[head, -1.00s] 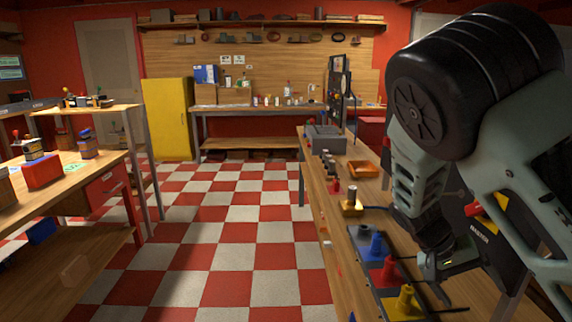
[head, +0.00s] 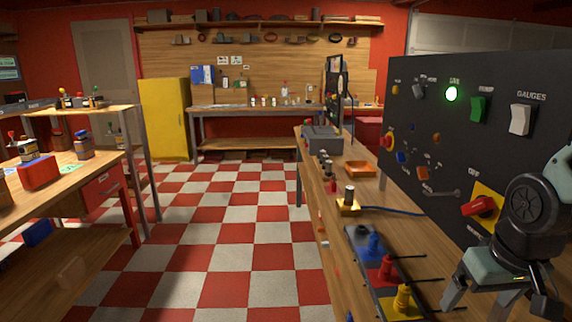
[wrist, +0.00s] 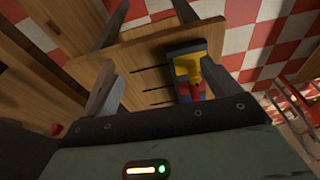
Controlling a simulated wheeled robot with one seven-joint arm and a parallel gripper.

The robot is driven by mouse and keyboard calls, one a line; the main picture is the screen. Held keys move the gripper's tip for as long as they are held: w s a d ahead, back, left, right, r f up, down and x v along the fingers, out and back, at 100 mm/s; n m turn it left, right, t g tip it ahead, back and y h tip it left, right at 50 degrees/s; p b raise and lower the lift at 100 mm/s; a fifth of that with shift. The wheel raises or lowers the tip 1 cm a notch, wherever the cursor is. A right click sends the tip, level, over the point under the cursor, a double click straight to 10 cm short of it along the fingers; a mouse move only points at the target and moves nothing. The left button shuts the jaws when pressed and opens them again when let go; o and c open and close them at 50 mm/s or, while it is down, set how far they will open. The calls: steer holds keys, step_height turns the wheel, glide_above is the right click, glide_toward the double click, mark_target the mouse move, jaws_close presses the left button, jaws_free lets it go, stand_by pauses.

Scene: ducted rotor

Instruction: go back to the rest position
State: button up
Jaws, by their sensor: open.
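My gripper (head: 497,304) is at the lower right of the head view, pointing down over the workbench (head: 330,262), in front of the black panel (head: 425,130). Its two fingers are spread and nothing is between them in the head view. In the wrist view my gripper (wrist: 150,12) also shows open fingers. Beyond them lie the bench top and a block with blue, red and yellow levers (wrist: 188,65). The gripper is apart from the panel's red rotary switch (head: 479,206), which sits on a yellow plate near the word OFF.
The panel has a lit green lamp (head: 451,94), a green switch (head: 478,110) and a white switch (head: 520,119). The lever block (head: 385,270), an orange tray (head: 361,169) and a grey box (head: 323,139) stand on the bench. The checkered floor (head: 240,230) is clear.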

steer(key=s+a+r+n+g, duration=0.1)
steer(key=s+a+r+n, duration=0.1)
steer(key=s+a, duration=0.4)
steer(key=s+a+r+n+g+p, duration=0.1)
steer(key=s+a+n, duration=0.4)
steer(key=a, duration=0.7)
steer(key=shift+s+a+r+n+g+y+p, duration=0.15)
steer(key=shift+s+r+n+g+y+p, duration=0.2)
steer(key=shift+s, duration=0.9)
